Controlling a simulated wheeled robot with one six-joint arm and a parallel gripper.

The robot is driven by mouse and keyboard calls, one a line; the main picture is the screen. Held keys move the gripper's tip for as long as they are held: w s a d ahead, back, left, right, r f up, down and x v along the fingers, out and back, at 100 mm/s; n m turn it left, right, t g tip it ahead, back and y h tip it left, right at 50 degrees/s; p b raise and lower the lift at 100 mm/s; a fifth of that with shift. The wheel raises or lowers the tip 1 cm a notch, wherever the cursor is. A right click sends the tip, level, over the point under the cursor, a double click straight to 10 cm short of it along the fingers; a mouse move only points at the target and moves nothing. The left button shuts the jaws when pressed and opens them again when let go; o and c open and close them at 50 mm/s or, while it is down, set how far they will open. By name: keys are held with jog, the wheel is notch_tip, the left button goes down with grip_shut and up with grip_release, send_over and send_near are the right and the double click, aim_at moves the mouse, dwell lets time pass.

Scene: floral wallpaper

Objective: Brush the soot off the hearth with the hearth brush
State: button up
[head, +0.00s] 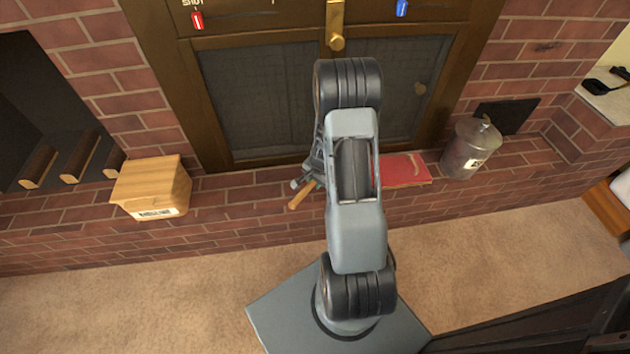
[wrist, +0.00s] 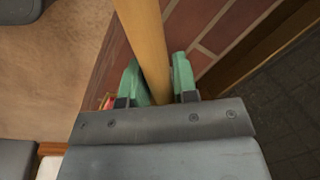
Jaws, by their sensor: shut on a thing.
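My gripper (wrist: 160,80) is shut on the wooden handle of the hearth brush (wrist: 143,30), which lies between its two green fingertips in the wrist view. In the head view the end of the wooden handle (head: 301,196) sticks out to the left of my arm, over the brick hearth (head: 250,196). The brush's bristles are hidden in both views. My arm hides the middle of the hearth, and I cannot make out any soot on the bricks that show.
A wooden box (head: 152,186) stands on the hearth at the left. A red book-like item (head: 405,170) lies right of my arm, and a lidded metal canister (head: 470,148) stands farther right. The mesh-doored fireplace (head: 265,100) is behind. Carpet (head: 150,290) lies in front.

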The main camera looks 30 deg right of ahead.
notch_tip(320, 180, down, 7)
jog(key=b, duration=0.6)
jog(key=shift+f, duration=0.15)
jog(key=shift+d, duration=0.2)
jog(key=shift+s+d+p, duration=0.2)
jog(key=shift+s+d, duration=0.2)
jog(key=shift+d, duration=0.4)
jog(key=shift+s+d+p, duration=0.15)
jog(key=shift+s+d, duration=0.25)
jog(key=shift+d, duration=0.4)
jog(key=shift+s, duration=0.1)
jog(key=a, duration=0.1)
jog(key=w+a, duration=0.1)
jog(key=a, duration=0.1)
jog(key=shift+w+a, duration=0.4)
notch_tip(320, 180, up, 8)
jog(key=p, duration=0.6)
jog(key=shift+d, duration=0.1)
